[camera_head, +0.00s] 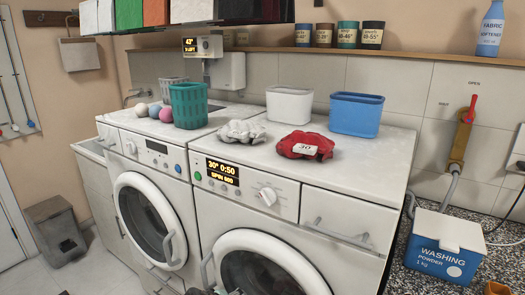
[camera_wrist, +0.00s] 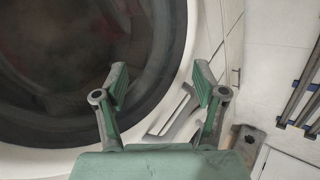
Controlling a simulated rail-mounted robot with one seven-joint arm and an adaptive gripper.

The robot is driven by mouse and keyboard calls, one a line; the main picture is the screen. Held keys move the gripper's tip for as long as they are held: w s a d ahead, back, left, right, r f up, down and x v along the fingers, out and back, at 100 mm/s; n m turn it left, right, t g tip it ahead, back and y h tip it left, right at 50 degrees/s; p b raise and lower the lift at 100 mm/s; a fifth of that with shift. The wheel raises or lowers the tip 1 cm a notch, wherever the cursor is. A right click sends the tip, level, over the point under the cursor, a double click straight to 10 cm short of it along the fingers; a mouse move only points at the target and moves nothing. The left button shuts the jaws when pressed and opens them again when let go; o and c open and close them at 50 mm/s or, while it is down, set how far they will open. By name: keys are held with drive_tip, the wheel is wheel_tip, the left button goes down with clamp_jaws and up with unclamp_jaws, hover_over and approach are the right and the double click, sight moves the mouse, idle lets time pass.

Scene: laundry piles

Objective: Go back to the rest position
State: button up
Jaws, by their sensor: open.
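My gripper (camera_wrist: 160,82) is open and empty in the wrist view, its two green fingers apart. It is in front of a washing machine's round door (camera_wrist: 178,60), near the grey door handle (camera_wrist: 172,115). I cannot tell whether the fingers touch the handle. In the head view only a small dark piece shows at the bottom edge, in front of the right washing machine (camera_head: 325,215); the rest of the arm is out of that view.
On the machine tops are a red cloth pile (camera_head: 290,150), a grey cloth pile (camera_head: 241,132), a green basket (camera_head: 188,106), a white bin (camera_head: 289,104) and a blue bin (camera_head: 356,114). A washing powder box (camera_head: 443,245) stands at right. A grey bin (camera_head: 56,231) stands at left.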

drive_tip(key=s+d+f+m+g+p, duration=0.1)
drive_tip(key=s+d+f+g, duration=0.3)
drive_tip(key=f, duration=0.4)
drive_tip(key=s+d+f+m+g+y+p, duration=0.1)
drive_tip(key=s+d+f+g+p, duration=0.15)
drive_tip(key=d+f, duration=0.35)
drive_tip(key=s+d+f+m+g, duration=0.15)
drive_tip(key=s+d+f, duration=0.25)
drive_tip(key=f, duration=0.5)
drive_tip(key=s+d+f+m+g+y+p, duration=0.1)
drive_tip(key=s+d+f+g, duration=0.1)
drive_tip(key=s, duration=0.5)
drive_tip(key=s+d+f+m+g+p, duration=0.2)
drive_tip(key=s+d+f, duration=0.1)
drive_tip(key=s+d, duration=0.2)
drive_tip(key=s+d+f+m+g+y+p, duration=0.1)
drive_tip(key=s+d+f+g, duration=0.1)
drive_tip(key=s, duration=0.7)
drive_tip(key=d+f, duration=0.1)
drive_tip(key=d, duration=0.1)
drive_tip(key=shift+d+f+y+p, duration=0.3)
drive_tip(key=shift+d+f+p, duration=0.05)
drive_tip(key=shift+p, duration=0.05)
